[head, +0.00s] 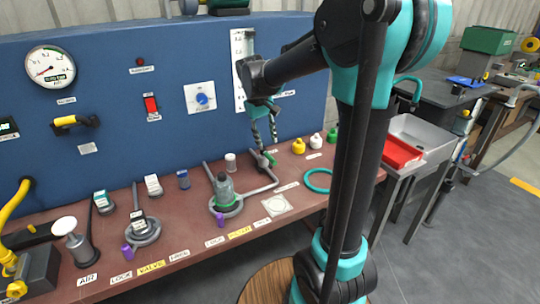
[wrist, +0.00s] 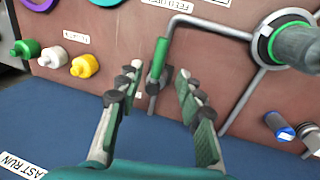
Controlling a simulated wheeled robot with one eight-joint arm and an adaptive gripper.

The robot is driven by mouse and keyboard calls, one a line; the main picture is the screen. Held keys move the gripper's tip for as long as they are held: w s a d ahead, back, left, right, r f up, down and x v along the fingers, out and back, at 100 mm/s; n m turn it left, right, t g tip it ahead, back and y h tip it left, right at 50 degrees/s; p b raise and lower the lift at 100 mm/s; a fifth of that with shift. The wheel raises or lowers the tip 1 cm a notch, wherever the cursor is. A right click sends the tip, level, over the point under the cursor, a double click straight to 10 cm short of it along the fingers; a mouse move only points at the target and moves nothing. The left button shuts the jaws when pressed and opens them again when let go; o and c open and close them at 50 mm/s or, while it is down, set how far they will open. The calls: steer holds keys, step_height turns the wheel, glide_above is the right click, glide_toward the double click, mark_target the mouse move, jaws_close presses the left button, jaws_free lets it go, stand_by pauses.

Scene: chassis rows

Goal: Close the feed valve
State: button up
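The feed valve (wrist: 158,62) is a small green lever on a grey pipe, upright in the wrist view. Its green part (head: 269,158) also shows in the head view, partly hidden by my fingers. The grey pipe (wrist: 205,24) runs from it to a round green-ringed fitting (wrist: 268,45). My gripper (wrist: 155,84) is open, with its two fingers apart and the lever showing between and beyond their tips. In the head view my gripper (head: 266,146) points down just above the valve. I cannot tell whether a finger touches the lever.
Yellow (wrist: 85,66) and white caps (wrist: 53,57) stand beside the valve. A blue panel (head: 110,120) rises behind the bench. A teal ring (head: 318,181) lies on the bench near my arm.

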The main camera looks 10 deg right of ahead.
mark_target(271, 157)
steer(key=f, duration=0.3)
steer(key=d+f, duration=0.1)
steer(key=f, duration=0.3)
steer(key=shift+w+d+f, duration=0.15)
steer(key=shift+w+d, duration=0.05)
jaws_close()
